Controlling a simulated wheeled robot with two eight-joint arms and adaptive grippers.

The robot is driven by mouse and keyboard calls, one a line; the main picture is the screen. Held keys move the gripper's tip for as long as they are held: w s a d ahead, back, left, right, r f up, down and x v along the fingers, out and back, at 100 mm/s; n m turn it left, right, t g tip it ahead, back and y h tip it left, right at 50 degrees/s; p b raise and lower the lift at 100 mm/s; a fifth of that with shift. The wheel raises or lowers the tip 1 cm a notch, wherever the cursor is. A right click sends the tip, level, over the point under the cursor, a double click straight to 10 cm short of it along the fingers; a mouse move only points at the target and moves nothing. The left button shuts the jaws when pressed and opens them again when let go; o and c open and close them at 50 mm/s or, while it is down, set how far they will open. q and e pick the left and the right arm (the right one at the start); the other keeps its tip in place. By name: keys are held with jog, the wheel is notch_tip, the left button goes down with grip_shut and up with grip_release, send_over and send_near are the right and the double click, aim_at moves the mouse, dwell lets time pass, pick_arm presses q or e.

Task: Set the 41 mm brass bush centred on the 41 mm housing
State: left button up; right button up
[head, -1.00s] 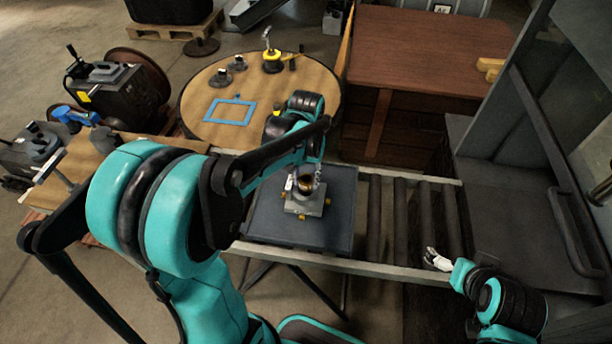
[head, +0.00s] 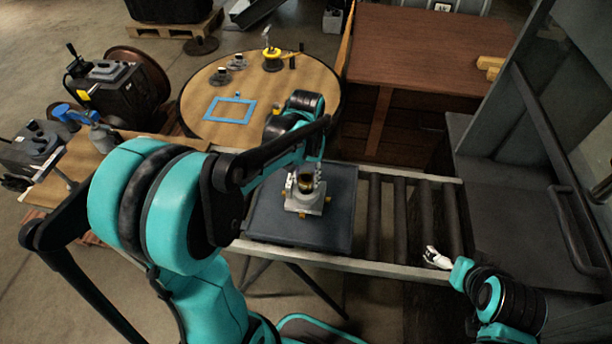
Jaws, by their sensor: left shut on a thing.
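The brass bush (head: 306,182) is a small dark-gold ring between the fingers of my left gripper (head: 305,184). My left gripper is shut on it. The housing (head: 304,202) is a pale grey block with brass-coloured feet, on a dark plate (head: 264,222) over the roller conveyor. The bush is right over the top of the housing; I cannot tell whether it touches it or is exactly centred. My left forearm covers part of the plate's back left. My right gripper (head: 434,257) is small and pale beside the conveyor's front rail, away from the housing; its opening is unclear.
Bare rollers (head: 400,215) run right of the plate to a grey machine bay (head: 520,190). A round table (head: 268,120) with a blue frame (head: 229,109) and several small items stands behind. A large wooden crate (head: 430,50) stands at the back right.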

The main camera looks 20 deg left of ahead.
pick_arm(q)
jog(key=shift+f, duration=0.15)
jog(key=shift+f+b, duration=0.7)
jog(key=shift+f, duration=0.05)
jog(key=shift+f, duration=0.35)
dwell(0.4)
jog(key=o, duration=1.6)
jog(key=shift+r, duration=0.1)
notch_tip(320, 180, up, 9)
jog(key=p, duration=0.7)
